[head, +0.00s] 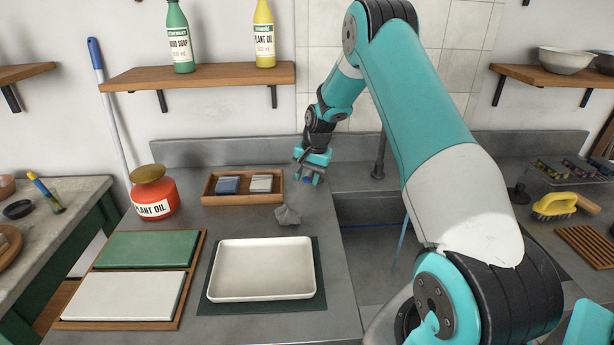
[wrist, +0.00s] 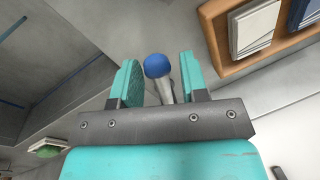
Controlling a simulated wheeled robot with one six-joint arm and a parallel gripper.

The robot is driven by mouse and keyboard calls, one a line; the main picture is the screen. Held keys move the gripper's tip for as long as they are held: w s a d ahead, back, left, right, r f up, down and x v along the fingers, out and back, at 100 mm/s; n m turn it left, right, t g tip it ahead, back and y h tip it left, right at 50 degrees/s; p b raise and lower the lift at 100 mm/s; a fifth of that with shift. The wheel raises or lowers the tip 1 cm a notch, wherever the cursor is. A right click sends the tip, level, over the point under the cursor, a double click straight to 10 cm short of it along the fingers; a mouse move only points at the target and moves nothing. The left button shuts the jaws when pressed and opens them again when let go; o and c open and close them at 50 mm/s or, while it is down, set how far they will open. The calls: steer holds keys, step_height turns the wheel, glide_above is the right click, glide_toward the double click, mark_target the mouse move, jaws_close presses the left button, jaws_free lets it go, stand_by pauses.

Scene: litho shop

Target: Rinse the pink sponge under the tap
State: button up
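My gripper (head: 312,179) is open beside the left edge of the sink (head: 372,270). In the wrist view my gripper's two teal fingers (wrist: 158,78) stand apart, with a blue round knob (wrist: 157,65) on a pale stem seen between them. I cannot tell whether they touch it. A dark upright post (head: 379,158) stands behind the sink and may be part of the tap. I see no pink sponge in either view; my arm hides part of the sink and counter.
A wooden tray (head: 243,200) with a blue and a pale block sits left of my gripper. A yellow brush (head: 554,206) lies right of the sink.

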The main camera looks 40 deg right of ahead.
step_height(320, 180, up, 17)
steer(key=s+d+b, duration=0.2)
steer(key=shift+s+b, duration=0.35)
steer(key=shift+a, duration=0.1)
